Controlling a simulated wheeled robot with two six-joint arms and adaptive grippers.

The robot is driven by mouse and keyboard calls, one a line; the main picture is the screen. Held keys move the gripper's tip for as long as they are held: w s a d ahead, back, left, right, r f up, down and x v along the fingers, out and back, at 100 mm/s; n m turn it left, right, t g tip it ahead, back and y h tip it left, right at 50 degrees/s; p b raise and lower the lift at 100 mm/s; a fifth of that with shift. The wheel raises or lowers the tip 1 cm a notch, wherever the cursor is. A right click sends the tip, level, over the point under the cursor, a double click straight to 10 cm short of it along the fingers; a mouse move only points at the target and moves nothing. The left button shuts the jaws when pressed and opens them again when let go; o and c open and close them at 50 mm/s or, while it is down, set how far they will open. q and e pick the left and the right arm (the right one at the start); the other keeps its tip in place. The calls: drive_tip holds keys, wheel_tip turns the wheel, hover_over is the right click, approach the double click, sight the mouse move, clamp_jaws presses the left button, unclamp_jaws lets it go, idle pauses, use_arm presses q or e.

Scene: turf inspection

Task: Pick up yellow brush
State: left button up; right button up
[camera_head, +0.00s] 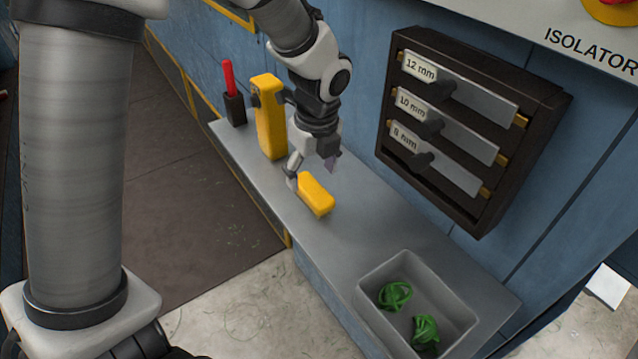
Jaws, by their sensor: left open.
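A yellow block-shaped object (317,195), which looks like the yellow brush, lies on the grey counter near its front edge. No bristles can be made out on it. My left gripper (312,169) points down just behind and above it, with its fingers apart. One finger is at the brush's left end; I cannot tell whether it touches. Nothing shows held between the fingers. My right gripper is not in view.
A taller yellow object (269,122) stands upright beside a dark holder (235,110) with a red-handled tool (228,76). A grey bin (366,292) with green tangles (395,295) sits at the right. A dark rack (480,213) hangs on the blue wall. The middle counter is clear.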

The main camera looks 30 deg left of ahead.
sight(312, 188)
use_arm(q)
drive_tip(key=f, duration=0.5)
drive_tip(key=shift+w+a+f, duration=0.1)
drive_tip(key=shift+w+f, duration=0.2)
drive_tip(key=shift+w, duration=0.05)
drive_tip(key=shift+w+a+f, duration=0.1)
drive_tip(key=shift+s+r, duration=0.2)
drive_tip(key=shift+s, duration=0.1)
drive_tip(key=shift+c, duration=1.3)
drive_tip(key=c, duration=1)
